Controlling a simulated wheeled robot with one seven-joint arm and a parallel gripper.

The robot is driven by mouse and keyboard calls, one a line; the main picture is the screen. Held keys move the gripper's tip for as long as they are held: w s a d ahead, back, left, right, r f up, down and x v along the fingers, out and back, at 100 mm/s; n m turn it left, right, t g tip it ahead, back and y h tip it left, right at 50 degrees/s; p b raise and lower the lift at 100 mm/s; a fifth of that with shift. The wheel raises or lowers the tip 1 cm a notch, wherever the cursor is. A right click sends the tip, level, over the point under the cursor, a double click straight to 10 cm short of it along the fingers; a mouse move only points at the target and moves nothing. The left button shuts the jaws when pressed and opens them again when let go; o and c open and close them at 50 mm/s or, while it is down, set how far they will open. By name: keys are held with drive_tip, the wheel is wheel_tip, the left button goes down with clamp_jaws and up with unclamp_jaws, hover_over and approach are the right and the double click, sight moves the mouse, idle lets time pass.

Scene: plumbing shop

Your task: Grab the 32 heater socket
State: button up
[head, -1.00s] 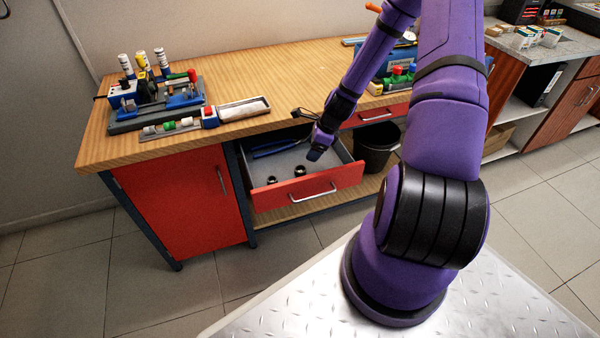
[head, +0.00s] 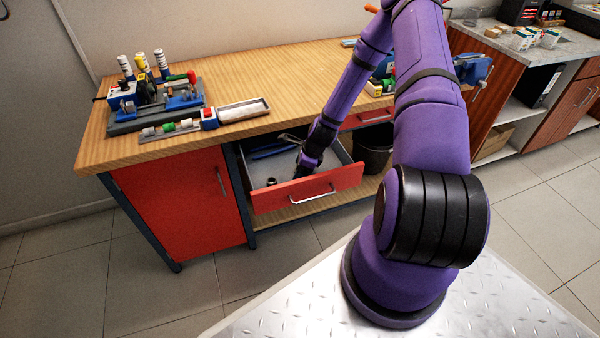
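Inside the open red drawer (head: 330,185) a small dark round socket (head: 271,181) lies on the grey drawer floor near the front left. I cannot read any size on it. My gripper (head: 302,173) points down into the drawer, to the right of this socket, over the place where a second dark socket lay. That second socket is hidden by my gripper, and I cannot see whether the fingers are open or shut on it.
Blue-handled pliers (head: 270,151) lie at the back of the drawer. The wooden bench top (head: 265,85) above carries a tool station (head: 155,105) and a tray (head: 244,110). A black bin (head: 375,150) stands right of the drawer.

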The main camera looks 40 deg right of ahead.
drive_tip(key=c, duration=1)
